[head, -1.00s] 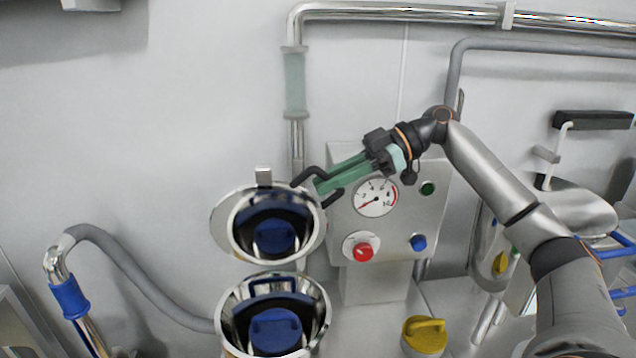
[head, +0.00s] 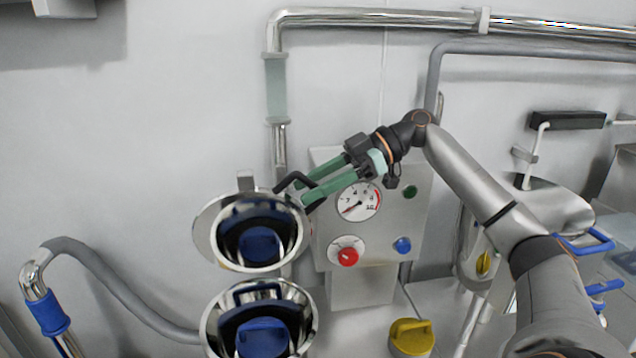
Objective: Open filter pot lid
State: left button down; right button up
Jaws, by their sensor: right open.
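The filter pot (head: 305,317) is a shiny steel bowl at the bottom, left of centre, with a dark blue shape inside. Its round polished lid (head: 204,235) stands raised above and behind the pot, tilted up, clear of the pot's mouth. A dark and blue shape shows in the lid's shiny face. My right gripper (head: 297,192) has green fingers with black tips and is open at the lid's upper right edge. I cannot tell whether the tips touch the lid. My left gripper is out of view.
A grey panel with a gauge (head: 358,201), a red knob (head: 347,257) and a blue button (head: 402,245) stands right of the lid, close below my gripper. A steel pipe (head: 279,146) runs behind. A yellow cap (head: 411,337) is at the bottom; a grey hose (head: 125,296) at left.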

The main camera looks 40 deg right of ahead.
jog(key=v, duration=1.2)
jog(key=shift+d, duration=0.2)
jog(key=shift+s+a+r, duration=0.1)
jog(key=shift+s, duration=0.05)
